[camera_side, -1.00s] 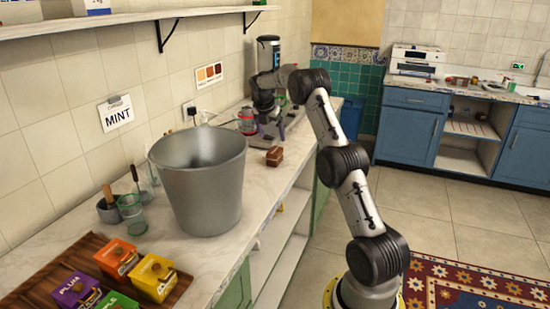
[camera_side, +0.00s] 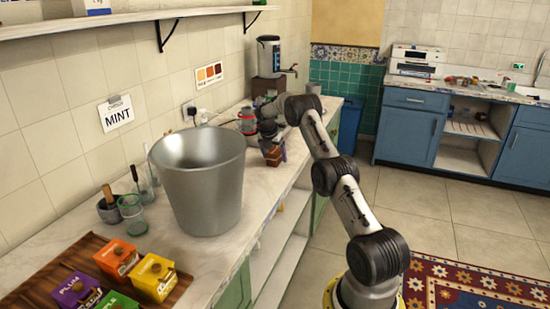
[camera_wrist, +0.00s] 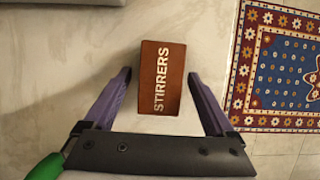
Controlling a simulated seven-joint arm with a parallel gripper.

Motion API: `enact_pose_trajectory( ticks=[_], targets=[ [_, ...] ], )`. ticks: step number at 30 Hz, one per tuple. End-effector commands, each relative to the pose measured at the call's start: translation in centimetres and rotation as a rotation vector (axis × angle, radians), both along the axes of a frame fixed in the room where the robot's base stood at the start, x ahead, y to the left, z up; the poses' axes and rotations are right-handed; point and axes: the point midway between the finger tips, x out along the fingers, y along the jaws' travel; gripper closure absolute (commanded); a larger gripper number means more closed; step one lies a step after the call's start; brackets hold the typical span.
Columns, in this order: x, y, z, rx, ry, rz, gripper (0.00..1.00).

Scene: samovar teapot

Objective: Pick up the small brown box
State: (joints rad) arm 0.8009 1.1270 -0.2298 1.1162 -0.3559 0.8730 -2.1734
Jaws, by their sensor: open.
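The small brown box (camera_wrist: 161,77) is marked "STIRRERS" and lies on the pale marble counter, centred in the wrist view. In the side view the box (camera_side: 274,158) shows low on the counter, its upper part hidden by my gripper. My gripper (camera_wrist: 161,85) is open, with one purple finger on each side of the box and a gap between each finger and the box. In the side view my gripper (camera_side: 272,146) is directly at the box. I cannot tell exactly how far the fingers reach down beside it.
A large metal bucket (camera_side: 203,185) stands on the counter in front of the box. A red-banded glass (camera_side: 247,122) is close behind and left of my gripper. A samovar (camera_side: 268,60) stands at the back. The counter's front edge is close to the box.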

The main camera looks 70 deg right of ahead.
Motion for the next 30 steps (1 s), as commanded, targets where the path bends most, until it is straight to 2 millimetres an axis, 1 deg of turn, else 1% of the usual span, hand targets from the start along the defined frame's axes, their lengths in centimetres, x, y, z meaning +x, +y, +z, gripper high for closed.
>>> enact_pose_trajectory(
  ticks=[8,9,14,15,17,21,23,30],
  targets=[
    [0.0,-0.15,-0.19,-0.001,-0.001,0.0,0.1],
    [0.0,-0.14,-0.18,-0.001,-0.001,0.0,0.17],
    [-0.01,-0.13,-0.18,-0.001,-0.001,0.0,0.46],
    [-0.01,-0.13,-0.18,-0.001,0.0,0.0,0.53],
    [-0.01,-0.13,-0.18,-0.001,0.0,0.0,0.64],
    [-0.01,-0.13,-0.17,-0.001,0.0,0.0,0.89],
    [-0.01,-0.12,-0.18,-0.001,0.0,0.0,1.0],
    [0.0,-0.14,-0.1,-0.002,-0.001,-0.001,1.0]
  ],
)
